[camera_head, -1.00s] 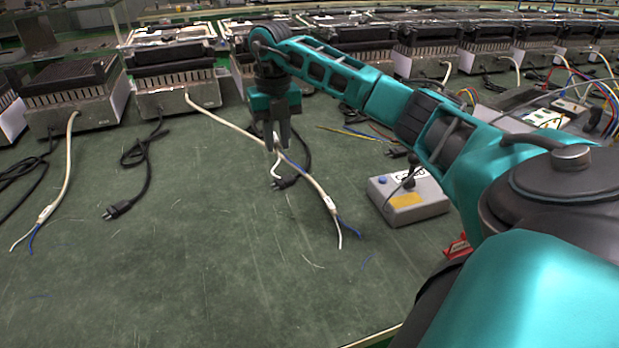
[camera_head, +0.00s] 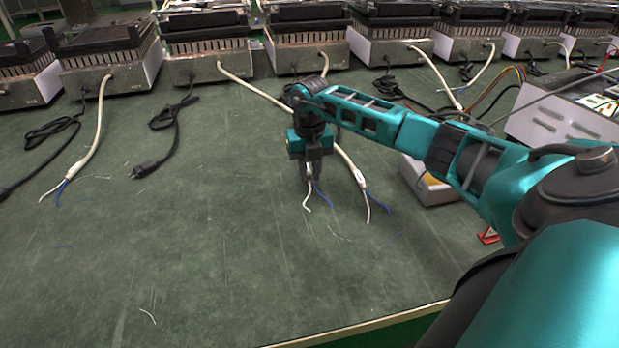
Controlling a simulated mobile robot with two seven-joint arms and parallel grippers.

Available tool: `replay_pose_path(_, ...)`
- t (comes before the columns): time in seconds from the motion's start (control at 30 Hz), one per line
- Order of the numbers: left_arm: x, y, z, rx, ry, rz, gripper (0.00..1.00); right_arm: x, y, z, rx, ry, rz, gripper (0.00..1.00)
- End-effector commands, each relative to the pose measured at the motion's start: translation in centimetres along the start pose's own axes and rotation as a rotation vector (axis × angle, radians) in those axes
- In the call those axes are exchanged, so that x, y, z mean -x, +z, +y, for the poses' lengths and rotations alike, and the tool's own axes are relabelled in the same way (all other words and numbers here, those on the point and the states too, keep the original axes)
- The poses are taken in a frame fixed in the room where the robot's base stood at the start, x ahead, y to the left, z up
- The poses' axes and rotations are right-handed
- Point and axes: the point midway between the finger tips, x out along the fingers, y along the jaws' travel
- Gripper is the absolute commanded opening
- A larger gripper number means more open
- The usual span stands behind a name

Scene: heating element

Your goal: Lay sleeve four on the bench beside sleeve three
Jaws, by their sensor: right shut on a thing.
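My right gripper (camera_head: 311,172) is shut on a white cable sleeve, low over the bench (camera_head: 210,240). Below its jaws the sleeve's stripped ends show, a white wire (camera_head: 307,197) and a blue wire (camera_head: 322,196). The rest of this sleeve is mostly hidden by the gripper and arm. Just right of it, apart, another white sleeve (camera_head: 357,173) lies on the bench with its own white and blue ends pointing forward. No numbers are readable, but the held one fits sleeve four and its neighbour sleeve three. My left gripper is out of view.
Heater units (camera_head: 207,60) stand in a row at the back. Another white sleeve (camera_head: 92,146) and a black plug lead (camera_head: 160,164) lie at left. A grey box (camera_head: 428,187) sits right of the sleeves, partly behind my arm.

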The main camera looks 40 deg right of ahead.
Motion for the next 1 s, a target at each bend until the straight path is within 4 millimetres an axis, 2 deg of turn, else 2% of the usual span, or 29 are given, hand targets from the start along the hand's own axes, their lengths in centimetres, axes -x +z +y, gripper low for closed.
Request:
replay_pose_path(0.03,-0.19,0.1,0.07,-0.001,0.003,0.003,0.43,-1.0,-0.04,-0.01,-0.001,0.0,0.002,0.0)
replay_pose_path(0.07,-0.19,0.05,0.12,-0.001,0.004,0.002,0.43,-1.19,-0.02,-0.01,-0.001,0.001,0.001,0.0)
replay_pose_path(0.47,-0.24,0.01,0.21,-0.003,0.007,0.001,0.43,-1.59,0.02,-0.02,0.0,0.0,-0.001,0.0)
replay_pose_path(0.5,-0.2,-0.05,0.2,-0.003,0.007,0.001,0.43,-1.48,0.02,-0.02,0.0,0.0,-0.001,0.28)
replay_pose_path(0.7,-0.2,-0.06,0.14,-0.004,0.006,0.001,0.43,-1.48,0.01,-0.01,0.001,0.0,0.0,0.47)
replay_pose_path(0.73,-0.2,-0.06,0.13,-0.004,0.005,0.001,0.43,-1.48,0.01,-0.01,0.001,0.0,0.0,0.5)
replay_pose_path(1.0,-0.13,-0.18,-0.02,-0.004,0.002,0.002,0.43,-1.23,0.02,0.0,0.001,0.001,-0.001,0.5)
